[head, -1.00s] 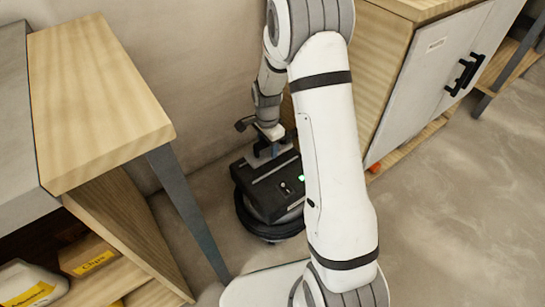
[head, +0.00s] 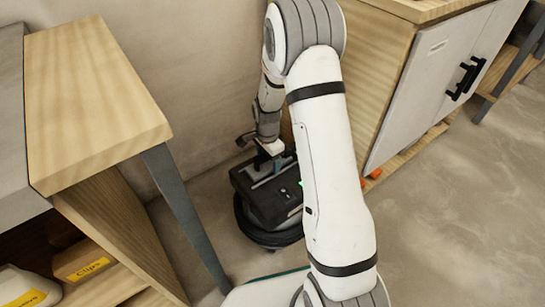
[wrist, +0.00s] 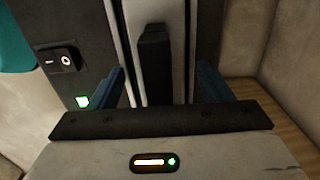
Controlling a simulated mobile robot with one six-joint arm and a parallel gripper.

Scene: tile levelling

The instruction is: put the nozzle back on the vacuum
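The vacuum (head: 262,207) is a dark, boxy unit with a round black base, standing on the floor by the wall. Its switch and green light show on its dark top (wrist: 90,65) in the wrist view. My gripper (head: 264,162) points down at the vacuum's top. In the wrist view, the two blue fingers of my gripper (wrist: 160,90) are apart. A dark upright block (wrist: 155,65) stands between them, with a gap on each side, flanked by pale strips. I cannot tell whether this block is the nozzle or part of the vacuum. No separate nozzle is identifiable.
A wooden bench with a grey leg (head: 185,215) stands close on the left, with a box labelled Clips (head: 85,262) on its shelf. A wooden cabinet (head: 375,80) with grey doors is close on the right. Small orange items (head: 374,173) lie by its foot. Open floor lies farther right.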

